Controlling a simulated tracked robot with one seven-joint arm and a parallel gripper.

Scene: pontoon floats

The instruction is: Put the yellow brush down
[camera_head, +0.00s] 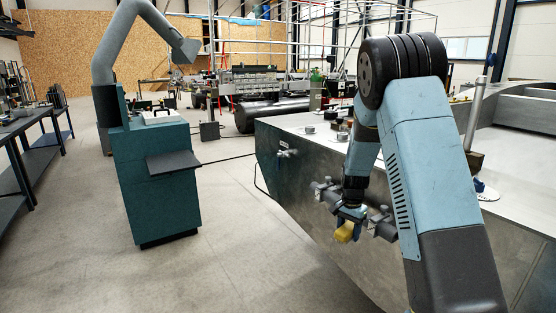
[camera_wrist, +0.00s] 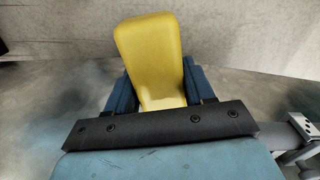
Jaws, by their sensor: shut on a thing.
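The yellow brush (camera_head: 344,233) is held in my gripper (camera_head: 349,217), low in front of the side wall of the grey metal pontoon float (camera_head: 300,180). In the wrist view the brush (camera_wrist: 152,55) stands between the two blue fingers of my gripper (camera_wrist: 160,88), which are shut on it. Only its smooth yellow body shows; any bristles are hidden. The brush hangs in the air, apart from the floor below it.
Pipe fittings (camera_head: 380,222) stick out of the float's side close to my gripper. Small parts (camera_head: 310,129) stand on the float's top. A teal cabinet with a side shelf (camera_head: 175,161) stands at left. Open concrete floor (camera_head: 240,215) lies between the cabinet and float.

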